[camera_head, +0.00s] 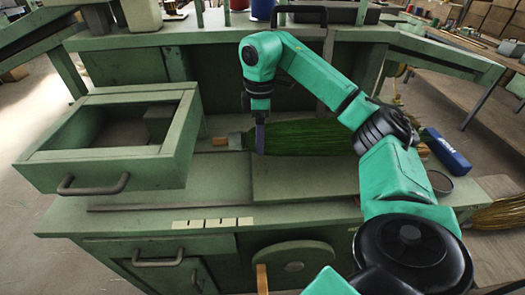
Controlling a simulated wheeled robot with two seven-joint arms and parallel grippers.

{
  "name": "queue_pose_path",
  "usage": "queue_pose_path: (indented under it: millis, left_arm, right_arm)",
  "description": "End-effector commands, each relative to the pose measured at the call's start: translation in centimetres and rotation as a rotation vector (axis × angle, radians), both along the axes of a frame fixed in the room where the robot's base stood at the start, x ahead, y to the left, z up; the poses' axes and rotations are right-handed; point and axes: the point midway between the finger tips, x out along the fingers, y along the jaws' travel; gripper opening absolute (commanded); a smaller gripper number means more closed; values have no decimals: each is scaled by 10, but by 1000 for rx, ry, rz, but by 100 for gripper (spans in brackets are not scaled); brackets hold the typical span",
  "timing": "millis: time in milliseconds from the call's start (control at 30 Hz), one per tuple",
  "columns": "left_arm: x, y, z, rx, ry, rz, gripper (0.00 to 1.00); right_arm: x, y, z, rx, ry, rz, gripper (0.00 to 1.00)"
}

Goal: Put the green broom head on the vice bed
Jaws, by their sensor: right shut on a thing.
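The green broom head (310,138) lies roughly level across the back of the green bench, bristles to the right and a pale tan stub at its left end. My right gripper (260,137) reaches down from above and is shut on the broom head near its bound left end. A flat, slightly raised green slab (305,178) lies just in front of the broom head; it looks like the vice bed, but I cannot tell for certain. Whether the broom head touches the surface under it is unclear. My right forearm hides part of the bristles. My left gripper is out of view.
An open box-like green drawer frame (105,150) stands on the bench's left. A blue box (447,150) and a dark ring (440,182) lie at the right. Straw bristles (498,213) lie at the right edge. A raised green shelf (215,38) runs behind.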

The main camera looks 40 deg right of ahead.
Motion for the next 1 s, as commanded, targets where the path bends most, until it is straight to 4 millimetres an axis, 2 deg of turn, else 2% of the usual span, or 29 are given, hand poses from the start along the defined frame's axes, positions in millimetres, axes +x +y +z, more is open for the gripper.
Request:
queue_pose_path:
  millis: [33, 133, 300, 433, 633, 667, 700, 1000]
  left_arm:
    - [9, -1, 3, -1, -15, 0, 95]
    - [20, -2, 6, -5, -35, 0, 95]
    - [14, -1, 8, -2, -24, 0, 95]
    - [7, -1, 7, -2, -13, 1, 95]
    - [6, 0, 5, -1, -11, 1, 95]
    - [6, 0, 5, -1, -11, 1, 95]
    - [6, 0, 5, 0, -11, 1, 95]
    - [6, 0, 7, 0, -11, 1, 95]
  right_arm:
    - [0, -1, -6, -1, 0, -1, 0]
    - [-1, -1, -20, -1, 1, -1, 0]
    - [-1, 0, -49, -1, -1, 0, 0]
    - [0, 0, -52, 0, -5, 0, 0]
    - [0, 0, -55, 0, -4, 0, 0]
    - [0, 0, -56, 0, -3, 0, 91]
    - [0, 0, -55, 0, -3, 0, 100]
    - [0, 0, -50, 0, -4, 0, 100]
